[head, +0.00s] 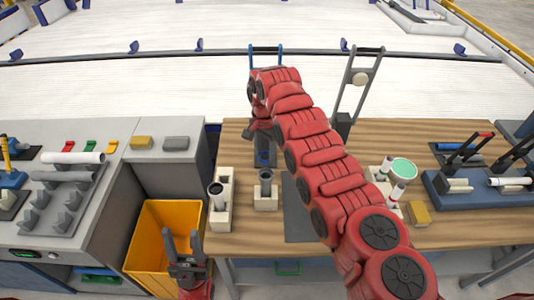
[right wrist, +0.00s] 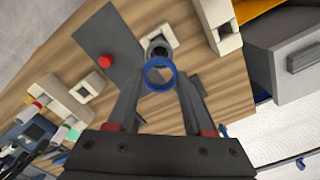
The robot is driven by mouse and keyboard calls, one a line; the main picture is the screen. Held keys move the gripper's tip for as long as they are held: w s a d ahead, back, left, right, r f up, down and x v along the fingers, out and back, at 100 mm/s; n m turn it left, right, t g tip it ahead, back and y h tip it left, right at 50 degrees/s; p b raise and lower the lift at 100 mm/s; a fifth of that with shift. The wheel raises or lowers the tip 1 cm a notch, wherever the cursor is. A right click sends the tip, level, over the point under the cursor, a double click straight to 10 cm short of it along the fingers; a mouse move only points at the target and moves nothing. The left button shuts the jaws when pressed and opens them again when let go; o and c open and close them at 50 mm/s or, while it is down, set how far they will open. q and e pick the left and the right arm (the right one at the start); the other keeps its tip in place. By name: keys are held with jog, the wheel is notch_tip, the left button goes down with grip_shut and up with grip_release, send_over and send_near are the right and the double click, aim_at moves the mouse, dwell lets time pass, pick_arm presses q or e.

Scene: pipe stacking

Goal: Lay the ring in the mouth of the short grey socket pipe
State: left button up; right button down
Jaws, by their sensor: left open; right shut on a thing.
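My right gripper (head: 264,155) is shut on a small blue ring, seen clearly in the right wrist view (right wrist: 147,76) between the fingertips. The short grey socket pipe (head: 266,175) stands upright in a cream block on the wooden table, just on the near side of the right gripper in the head view. In the right wrist view the pipe (right wrist: 156,46) shows just beyond the ring, its mouth partly overlapped by the ring's edge. The ring appears held above and apart from it. My left gripper (head: 183,243) is open and empty, in front of the orange bin.
The orange bin (head: 150,258) is left of the table. A dark mat (head: 296,222) lies right of the socket block. A holder with white pipes and a green disc (head: 404,168) stands at right.

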notch_tip(320, 180, down, 5)
jog(key=shift+w+d+f+b, duration=0.1)
jog(key=shift+d+f+b, duration=0.1)
jog(key=shift+b, duration=0.85)
jog(key=shift+w+f+b, duration=0.15)
jog(key=shift+f+b, duration=0.15)
jog(key=shift+f, duration=0.2)
jog(key=shift+r, duration=0.1)
jog(key=shift+a, duration=0.1)
dwell(0.4)
jog(key=shift+f+b, duration=0.6)
jog(key=shift+b, duration=0.05)
dwell(0.6)
jog(key=shift+f+b, duration=0.35)
jog(key=shift+b, duration=0.6)
dwell(1.4)
